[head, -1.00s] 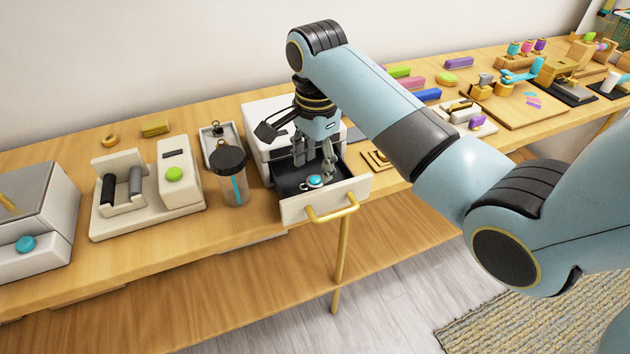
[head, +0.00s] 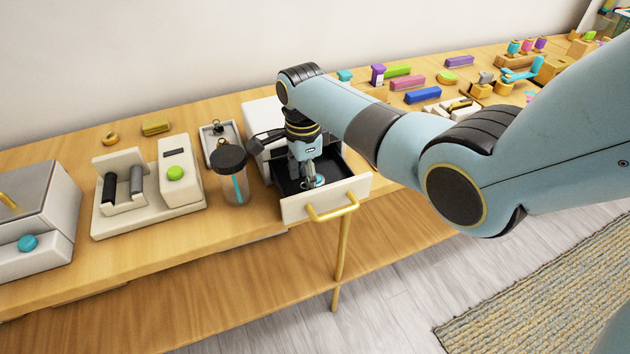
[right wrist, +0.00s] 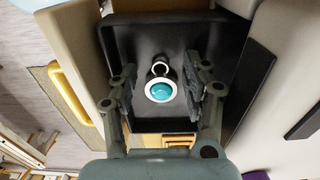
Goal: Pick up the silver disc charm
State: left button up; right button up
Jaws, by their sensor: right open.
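The silver disc charm (right wrist: 160,91) lies in the black-lined open drawer (right wrist: 130,22). It has a teal round centre, a silver rim and a small ring at its top. In the head view the charm (head: 319,181) is partly hidden by my right gripper (head: 309,182), which reaches down into the drawer. In the right wrist view my right gripper (right wrist: 167,98) is open, with one finger on each side of the charm and gaps between them and it. My left gripper is not in view.
The drawer's white front with its gold handle (head: 331,212) sticks out past the table edge. A dark-lidded cup (head: 232,175) stands close left of the drawer. A white press with a green button (head: 175,173) is farther left. Several coloured bars lie at the back right.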

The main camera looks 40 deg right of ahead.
jog(key=shift+f, duration=0.25)
grip_shut()
